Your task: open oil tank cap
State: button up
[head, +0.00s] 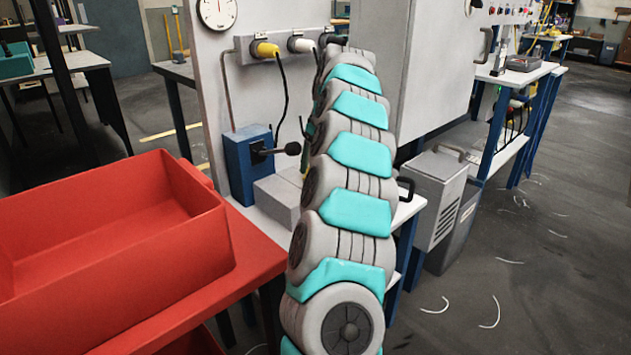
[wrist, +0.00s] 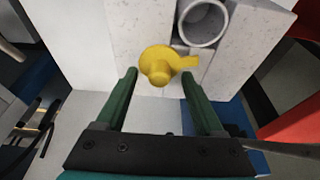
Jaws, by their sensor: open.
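A yellow cap (wrist: 158,66) with a round knob and a side tab shows in the wrist view, on a pale grey speckled block (wrist: 140,22). My gripper (wrist: 159,75) is open, with one green finger on each side of the cap's near part. A gap shows between each finger and the knob, and nothing is held. I cannot tell how far the fingertips are from the cap in depth. In the head view my arm hides the cap and most of the gripper.
A grey open-ended tube (wrist: 203,22) stands close to the cap's upper right. In the head view, a red bin (head: 110,225) sits on a red table at left. A blue box with a black lever (head: 250,165) and a light grey block (head: 280,198) stand left of my arm.

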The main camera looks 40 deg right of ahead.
jog(key=shift+s+d+r, duration=0.1)
jog(key=shift+s+r, duration=0.55)
jog(key=shift+s, duration=0.35)
jog(key=shift+s+d+r, duration=0.1)
jog(key=shift+s+r, duration=0.55)
jog(key=shift+s, duration=0.3)
jog(key=shift+s+r, duration=0.65)
jog(key=shift+s, duration=0.35)
